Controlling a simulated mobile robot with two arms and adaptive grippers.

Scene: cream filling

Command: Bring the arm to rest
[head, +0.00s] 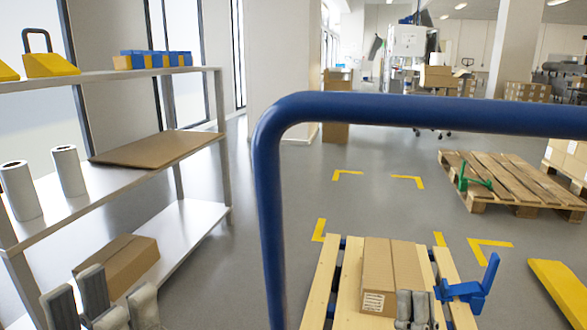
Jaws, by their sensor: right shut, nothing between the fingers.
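My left gripper (101,302) is at the bottom left corner of the head view, beside the lower part of the metal shelf. Its grey fingers stand apart and I see nothing held between them. My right gripper (416,308) is at the bottom edge, right of centre, in front of a cardboard box (392,268). Its fingers are close together and it is empty. Most of both arms is out of view.
A blue tubular frame (400,109) crosses the view close by. The box lies on a wooden pallet (318,290), with a blue tool-like object (473,289) beside it. A metal shelf (185,226) stands left. Another pallet (520,183) lies right. Grey floor between is mostly clear.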

